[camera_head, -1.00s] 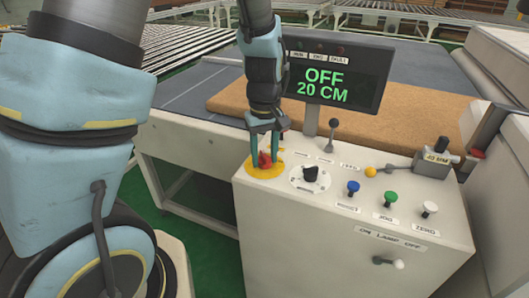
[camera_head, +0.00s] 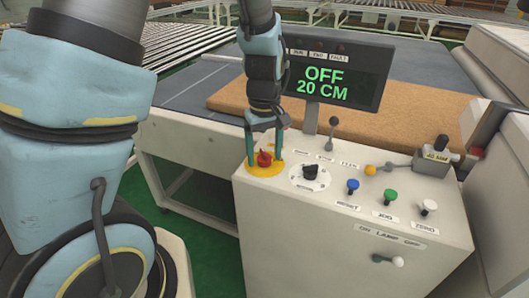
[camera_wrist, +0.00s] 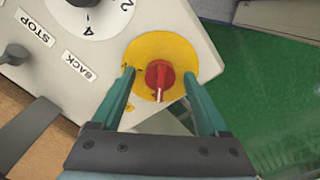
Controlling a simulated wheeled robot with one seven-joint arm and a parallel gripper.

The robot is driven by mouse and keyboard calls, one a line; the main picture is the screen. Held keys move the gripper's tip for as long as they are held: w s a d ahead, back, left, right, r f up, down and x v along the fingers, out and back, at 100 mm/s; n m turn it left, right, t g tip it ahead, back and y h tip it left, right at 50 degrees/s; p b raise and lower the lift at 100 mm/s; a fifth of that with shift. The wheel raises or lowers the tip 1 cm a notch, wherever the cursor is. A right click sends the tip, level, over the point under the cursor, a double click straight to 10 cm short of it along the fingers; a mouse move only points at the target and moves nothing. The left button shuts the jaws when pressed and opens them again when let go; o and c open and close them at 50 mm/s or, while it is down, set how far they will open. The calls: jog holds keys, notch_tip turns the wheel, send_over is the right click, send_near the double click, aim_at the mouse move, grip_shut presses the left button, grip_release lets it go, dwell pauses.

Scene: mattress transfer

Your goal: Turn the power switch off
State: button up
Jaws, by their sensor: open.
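The power switch is a red rotary knob (camera_head: 264,159) on a round yellow plate (camera_head: 267,171) at the left corner of the white control box. In the wrist view the red knob (camera_wrist: 159,76) sits on the yellow plate (camera_wrist: 178,48), its white-marked end pointing toward my gripper. My gripper (camera_head: 265,161) is open over the plate, fingers on either side of the knob with gaps visible in the wrist view (camera_wrist: 158,85). The display (camera_head: 332,78) reads "OFF 20 CM".
Beside the switch on the box (camera_head: 330,238) are a black dial (camera_head: 311,172), blue (camera_head: 353,186), green (camera_head: 391,196) and white (camera_head: 430,206) buttons. A lever (camera_head: 333,127) stands behind. A brown mattress (camera_head: 420,128) lies on the conveyor beyond.

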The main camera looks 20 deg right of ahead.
aim_at(264, 152)
notch_tip(264, 152, up, 11)
jog(key=b, duration=0.1)
jog(key=shift+b, duration=0.3)
jog(key=shift+f, duration=0.1)
dwell(0.3)
jog(key=a+f+m, duration=0.1)
jog(key=a+f, duration=0.1)
jog(key=a, duration=1)
jog(key=w+a+f+t, duration=0.1)
jog(key=a+f, duration=0.1)
jog(key=a, duration=1.1)
jog(key=shift+w+a+f+m+t, duration=0.2)
jog(key=shift+f+m+t, duration=0.1)
jog(key=shift+m, duration=0.1)
